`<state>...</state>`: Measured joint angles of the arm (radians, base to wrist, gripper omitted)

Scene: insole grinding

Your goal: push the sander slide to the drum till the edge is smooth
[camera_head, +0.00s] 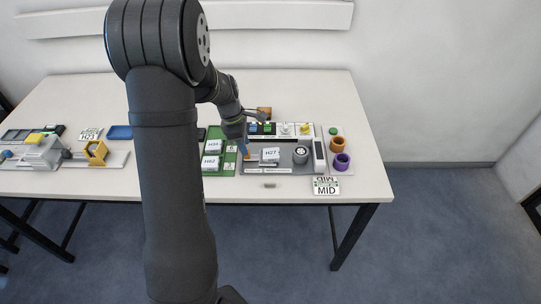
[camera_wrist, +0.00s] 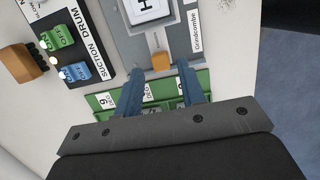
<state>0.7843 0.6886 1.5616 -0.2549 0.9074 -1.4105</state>
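The sander slide carries a white block marked H27 (camera_head: 270,154); part of the block also shows at the top of the wrist view (camera_wrist: 148,10). The slide's orange knob (camera_wrist: 160,62) is at its near end in the wrist view. The grey drum (camera_head: 300,155) stands right of the block in the head view, with a gap between them; it is out of the wrist view. My gripper (camera_wrist: 158,70) has its two blue fingers apart, the knob in line with the gap at their tips. I cannot tell whether they touch it. The insole edge is too small to judge.
A "SUCTION DRUM" panel (camera_wrist: 84,45) with green and blue switches lies beside the sander. A green tray (camera_head: 226,165) with white blocks is left of it. Orange and purple rings (camera_head: 342,162) and a MID card (camera_head: 326,186) lie right. The table front is mostly clear.

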